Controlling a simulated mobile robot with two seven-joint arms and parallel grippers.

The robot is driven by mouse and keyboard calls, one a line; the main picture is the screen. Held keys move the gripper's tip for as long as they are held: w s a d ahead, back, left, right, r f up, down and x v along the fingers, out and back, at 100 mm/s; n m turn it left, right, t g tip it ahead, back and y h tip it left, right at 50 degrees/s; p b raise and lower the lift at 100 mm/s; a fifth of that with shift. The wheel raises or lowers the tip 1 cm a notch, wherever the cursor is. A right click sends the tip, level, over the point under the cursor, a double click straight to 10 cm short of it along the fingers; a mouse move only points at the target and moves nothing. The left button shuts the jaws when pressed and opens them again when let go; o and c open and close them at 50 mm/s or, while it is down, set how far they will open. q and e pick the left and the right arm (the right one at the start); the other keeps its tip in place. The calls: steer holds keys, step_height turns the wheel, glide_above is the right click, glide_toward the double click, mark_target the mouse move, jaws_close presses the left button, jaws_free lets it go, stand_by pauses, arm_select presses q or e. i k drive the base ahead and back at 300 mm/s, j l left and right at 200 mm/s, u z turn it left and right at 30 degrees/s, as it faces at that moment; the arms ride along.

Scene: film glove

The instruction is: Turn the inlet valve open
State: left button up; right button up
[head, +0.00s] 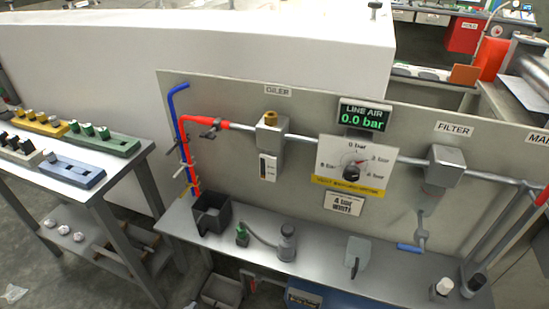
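No part labelled inlet valve is readable. At the right edge, under a cut-off label starting "MA" (539,138), a red part (543,196) shows at the end of the grey pipe (498,174); most of it is outside the picture, so I cannot tell if it is the inlet valve or how it is turned. The line air display (362,117) reads 0.0 bar. Neither of my grippers is in view.
The panel carries a filter (445,168) and an oiler (269,135). A black open box (211,213), a green-topped fitting (242,235) and a grey bottle (287,242) stand on the bench shelf (320,262). A side table with coloured blocks (103,140) stands left.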

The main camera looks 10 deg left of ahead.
mark_target(253, 286)
steer(key=i+j, duration=0.1)
steer(key=j, duration=0.35)
steer(key=i+j, duration=0.1)
steer(key=j, duration=0.3)
steer(key=i+j, duration=0.15)
steer(key=j, duration=0.3)
steer(key=i+j, duration=0.1)
steer(key=j, duration=0.3)
steer(key=i+j, duration=0.1)
steer(key=j, duration=0.35)
